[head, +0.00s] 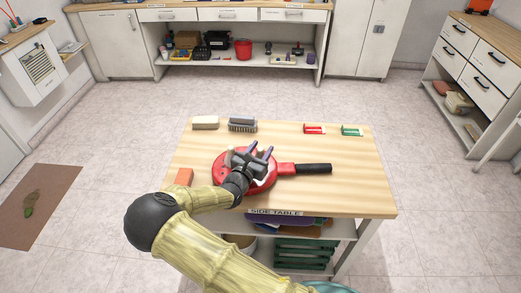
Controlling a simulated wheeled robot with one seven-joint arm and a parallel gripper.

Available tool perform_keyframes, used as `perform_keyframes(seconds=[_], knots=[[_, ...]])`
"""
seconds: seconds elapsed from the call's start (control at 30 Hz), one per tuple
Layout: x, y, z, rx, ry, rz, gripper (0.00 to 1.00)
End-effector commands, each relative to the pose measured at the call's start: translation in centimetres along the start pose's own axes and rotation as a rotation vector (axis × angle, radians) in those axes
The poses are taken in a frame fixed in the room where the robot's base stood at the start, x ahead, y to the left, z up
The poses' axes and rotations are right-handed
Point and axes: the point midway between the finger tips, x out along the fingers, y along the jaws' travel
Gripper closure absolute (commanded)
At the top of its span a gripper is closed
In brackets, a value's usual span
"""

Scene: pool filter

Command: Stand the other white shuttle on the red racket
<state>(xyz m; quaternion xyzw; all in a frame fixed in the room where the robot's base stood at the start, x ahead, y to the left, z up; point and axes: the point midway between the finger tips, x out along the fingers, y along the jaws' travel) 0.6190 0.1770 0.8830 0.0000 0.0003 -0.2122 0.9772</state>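The red racket (286,169) lies flat on the side table, its round head at the left and its black handle (314,168) pointing right. My gripper (261,150) is over the racket's head and hides much of it. Its two purple-grey fingers are spread apart, with nothing clear between them. A small whitish thing (231,153) shows at the left of the gripper, over the racket's head; it may be a white shuttle. Another pale patch shows just below the gripper, too small to identify. I cannot tell whether the gripper touches either.
On the wooden table (356,190) are a pale block (205,122), a grey brush (242,125), a red item (314,129), a green item (352,130) and an orange block (184,176). The table's right side is clear.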

Motion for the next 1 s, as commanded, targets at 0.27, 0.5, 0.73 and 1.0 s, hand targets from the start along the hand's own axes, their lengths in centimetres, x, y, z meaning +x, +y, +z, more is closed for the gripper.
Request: perform_keyframes(seconds=[0.27, 0.5, 0.73, 1.0], knots=[[-0.3, 0.1, 0.2, 0.000, 0.001, 0.001, 0.57], [-3.8, 0.1, 0.1, 0.001, 0.001, 0.003, 0.57], [-8.4, 0.1, 0.1, 0.001, 0.002, 0.004, 0.57], [-11.8, 0.0, 0.2, 0.000, 0.000, 0.001, 0.57]])
